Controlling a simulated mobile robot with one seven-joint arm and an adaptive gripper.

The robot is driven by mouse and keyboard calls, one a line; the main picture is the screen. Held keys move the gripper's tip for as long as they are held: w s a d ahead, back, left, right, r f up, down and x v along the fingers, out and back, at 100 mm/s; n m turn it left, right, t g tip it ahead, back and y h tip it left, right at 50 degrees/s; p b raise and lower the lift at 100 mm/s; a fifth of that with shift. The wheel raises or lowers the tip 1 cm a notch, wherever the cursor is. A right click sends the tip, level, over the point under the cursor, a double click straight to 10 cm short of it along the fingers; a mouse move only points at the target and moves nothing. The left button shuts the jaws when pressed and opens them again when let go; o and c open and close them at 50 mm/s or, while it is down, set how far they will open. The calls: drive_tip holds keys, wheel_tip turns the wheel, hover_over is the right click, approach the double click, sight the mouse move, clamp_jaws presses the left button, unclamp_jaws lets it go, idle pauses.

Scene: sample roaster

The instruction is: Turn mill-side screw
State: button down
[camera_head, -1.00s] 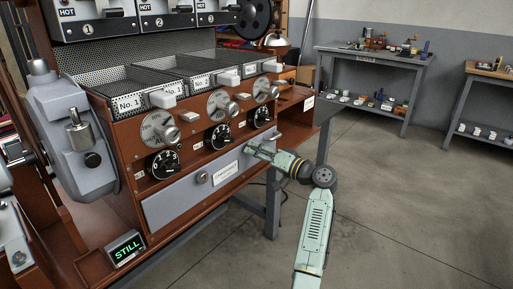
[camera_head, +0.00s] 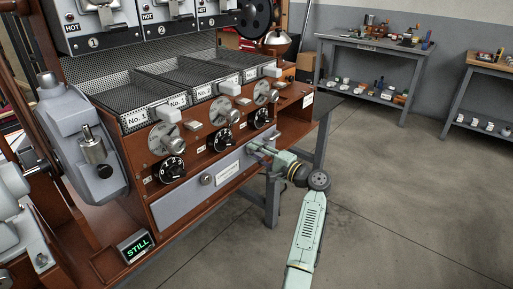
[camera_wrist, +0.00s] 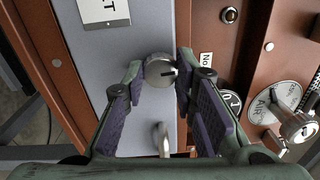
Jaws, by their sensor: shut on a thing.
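A round metal screw (camera_wrist: 160,72) with a dark slot in its face is on the grey panel in the wrist view. My gripper (camera_wrist: 160,75) is shut on it, with one finger on each side. In the head view, my gripper (camera_head: 262,149) is at the right end of the grey panel (camera_head: 180,207), and it hides this screw there. A second round screw (camera_head: 207,179) shows left of the panel's white label (camera_head: 228,171), clear of my gripper.
Dials (camera_head: 171,169) and metal levers (camera_head: 175,145) line the wooden front above the panel. A metal handle (camera_wrist: 163,140) stands out near my fingers. A green "STILL" display (camera_head: 135,246) is at lower left. The floor at right is clear.

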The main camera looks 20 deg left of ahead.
drive_tip(key=shift+m+p, duration=0.3)
drive_tip(key=shift+m, duration=0.3)
drive_tip(key=c, duration=1.3)
unclamp_jaws()
drive_tip(key=v, duration=1.2)
